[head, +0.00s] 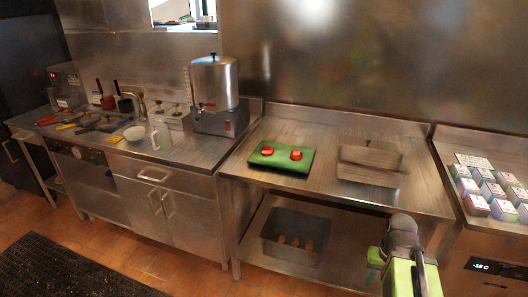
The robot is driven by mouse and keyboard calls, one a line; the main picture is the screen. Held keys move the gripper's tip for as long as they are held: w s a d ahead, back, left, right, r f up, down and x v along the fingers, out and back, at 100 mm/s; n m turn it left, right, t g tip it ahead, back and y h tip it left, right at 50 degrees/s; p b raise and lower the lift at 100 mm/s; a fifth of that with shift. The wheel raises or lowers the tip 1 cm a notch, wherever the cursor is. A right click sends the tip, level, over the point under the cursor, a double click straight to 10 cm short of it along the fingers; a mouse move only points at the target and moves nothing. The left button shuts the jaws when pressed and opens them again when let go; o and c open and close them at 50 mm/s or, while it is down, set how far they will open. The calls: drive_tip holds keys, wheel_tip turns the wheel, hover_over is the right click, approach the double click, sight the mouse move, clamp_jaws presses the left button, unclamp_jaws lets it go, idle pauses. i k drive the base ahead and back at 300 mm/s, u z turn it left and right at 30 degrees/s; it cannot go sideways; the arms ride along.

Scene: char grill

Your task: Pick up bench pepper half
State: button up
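Two small red rounded pieces, which look like pepper halves, sit on a green board on the steel bench. The left red piece (267,151) and the right red piece (296,155) are apart from each other. The green board (283,166) lies flat near the bench's left front. My green and dark grey arm end with my gripper (404,264) is at the lower right, in front of the bench and well away from the red pieces. Its fingers cannot be made out clearly, so open or shut does not show.
A steel lidded tray (370,164) stands right of the board. A crate (296,237) with several brownish items is on the lower shelf. A steel urn (214,82) and tools stand on the left counter. Several small boxes (490,188) sit at far right. Floor is open in front.

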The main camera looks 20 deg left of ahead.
sight(267, 151)
drive_tip(key=u, duration=0.7)
drive_tip(key=i, duration=1.15)
drive_tip(key=u, duration=1.25)
drive_tip(key=i, duration=0.75)
drive_tip(key=u, duration=0.35)
drive_tip(key=k, duration=0.85)
drive_tip(key=u, duration=0.2)
drive_tip(key=i, duration=0.85)
drive_tip(key=z, duration=0.1)
